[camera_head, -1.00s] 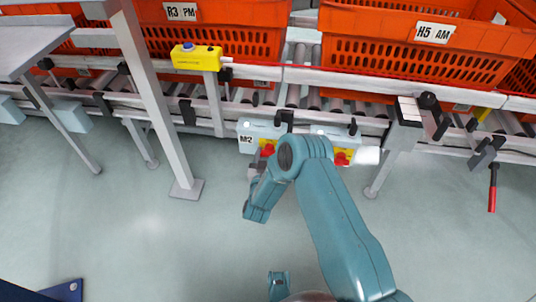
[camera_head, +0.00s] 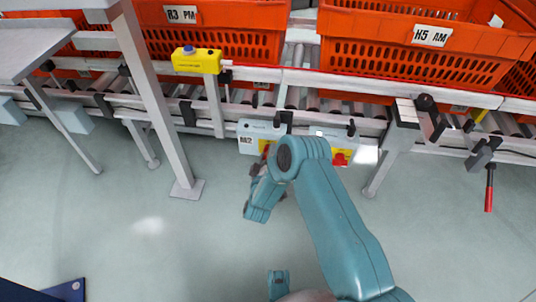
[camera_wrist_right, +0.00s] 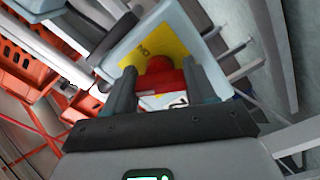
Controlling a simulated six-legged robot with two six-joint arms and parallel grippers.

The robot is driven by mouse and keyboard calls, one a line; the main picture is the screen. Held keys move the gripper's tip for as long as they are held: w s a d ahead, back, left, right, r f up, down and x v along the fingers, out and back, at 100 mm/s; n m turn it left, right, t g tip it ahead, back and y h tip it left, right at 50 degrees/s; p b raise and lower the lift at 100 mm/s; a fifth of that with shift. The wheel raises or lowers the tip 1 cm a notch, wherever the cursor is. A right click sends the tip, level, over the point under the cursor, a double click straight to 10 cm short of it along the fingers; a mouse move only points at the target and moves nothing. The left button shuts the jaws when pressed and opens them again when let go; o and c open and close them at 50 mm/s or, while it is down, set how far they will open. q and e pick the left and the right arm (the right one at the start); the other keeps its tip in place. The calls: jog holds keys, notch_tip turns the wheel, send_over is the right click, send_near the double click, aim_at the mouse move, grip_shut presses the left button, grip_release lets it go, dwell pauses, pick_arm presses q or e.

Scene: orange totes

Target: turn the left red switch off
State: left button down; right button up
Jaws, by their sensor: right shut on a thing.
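The left red switch (camera_wrist_right: 160,76) sits on a yellow plate (camera_wrist_right: 150,45) on a grey box. In the head view this box, marked M2 (camera_head: 246,139), hangs below the conveyor rail, and a sliver of the switch (camera_head: 265,149) shows beside my arm. My right gripper (camera_wrist_right: 161,88) has one finger on each side of the red knob and is shut on it. In the head view the right gripper (camera_head: 258,169) is partly hidden by my own wrist. The knob's exact angle is hard to tell.
A second red switch (camera_head: 340,158) on a yellow plate sits to the right, beside my arm. Orange totes (camera_head: 420,45) stand on the roller conveyor above. A yellow button box (camera_head: 197,60) is at upper left. A grey post (camera_head: 150,100) stands left; the floor in front is open.

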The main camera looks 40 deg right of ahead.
pick_arm(q)
jog(key=shift+s+d+r+p, duration=0.1)
jog(key=shift+s+r+p, duration=0.25)
jog(key=shift+r, duration=0.1)
pick_arm(e)
jog(key=n, duration=0.5)
jog(key=shift+w+r+n, duration=0.1)
jog(key=shift+n, duration=0.3)
jog(key=o, duration=1)
jog(key=shift+o, duration=0.2)
pick_arm(q)
jog(key=s+d+r+g+p, duration=0.1)
jog(key=s+r+p, duration=0.1)
jog(key=r+p, duration=0.6)
jog(key=s+r+p, duration=0.2)
jog(key=r+p, duration=0.7)
jog(key=shift+d+m+g+p, duration=0.3)
jog(key=shift+d+g, duration=0.1)
pick_arm(e)
jog(key=v, duration=1.6)
jog(key=shift+s, duration=0.25)
